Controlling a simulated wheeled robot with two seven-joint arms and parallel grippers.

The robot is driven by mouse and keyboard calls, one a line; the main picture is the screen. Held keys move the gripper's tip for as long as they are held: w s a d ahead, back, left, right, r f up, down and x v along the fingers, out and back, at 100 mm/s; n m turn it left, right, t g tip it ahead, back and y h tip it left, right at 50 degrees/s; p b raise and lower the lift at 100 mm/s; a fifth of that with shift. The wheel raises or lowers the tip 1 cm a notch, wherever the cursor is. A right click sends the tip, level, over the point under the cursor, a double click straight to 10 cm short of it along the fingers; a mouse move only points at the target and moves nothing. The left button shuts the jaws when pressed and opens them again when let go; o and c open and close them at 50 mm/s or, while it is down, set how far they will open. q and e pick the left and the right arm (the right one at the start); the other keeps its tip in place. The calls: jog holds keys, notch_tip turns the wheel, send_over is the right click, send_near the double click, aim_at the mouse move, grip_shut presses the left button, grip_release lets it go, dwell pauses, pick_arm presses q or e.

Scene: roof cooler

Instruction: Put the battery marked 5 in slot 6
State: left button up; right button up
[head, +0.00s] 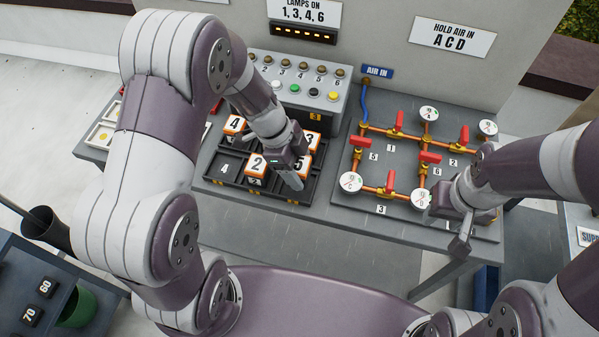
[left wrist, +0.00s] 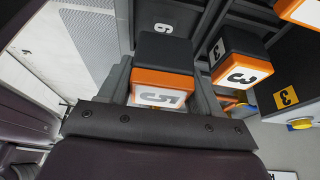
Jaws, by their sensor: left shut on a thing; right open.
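The battery marked 5 (head: 303,164) is black with an orange band and a white numbered top; it also shows in the left wrist view (left wrist: 160,85). My left gripper (left wrist: 160,92) is shut on it, one finger on each side. In the head view this gripper (head: 291,172) is over the front right part of the black rack (head: 220,184). The number 6 of slot 6 (left wrist: 163,28) shows on the rack floor just beyond the battery's black end. I cannot tell whether the battery touches the rack. My right gripper (head: 462,232) is open and empty near the pipe board.
Batteries marked 2 (head: 256,166), 4 (head: 234,126) and 3 (left wrist: 240,67) stand in the rack near the held one. Slot 4 (head: 225,169) is empty. A control box (head: 300,92) stands behind. The pipe board (head: 400,160) with red valves is to the right.

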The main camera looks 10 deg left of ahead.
pick_arm(q)
notch_tip(320, 180, down, 3)
jog(key=shift+s+a+f, duration=0.1)
jog(key=shift+f, duration=0.35)
jog(key=o, duration=1.3)
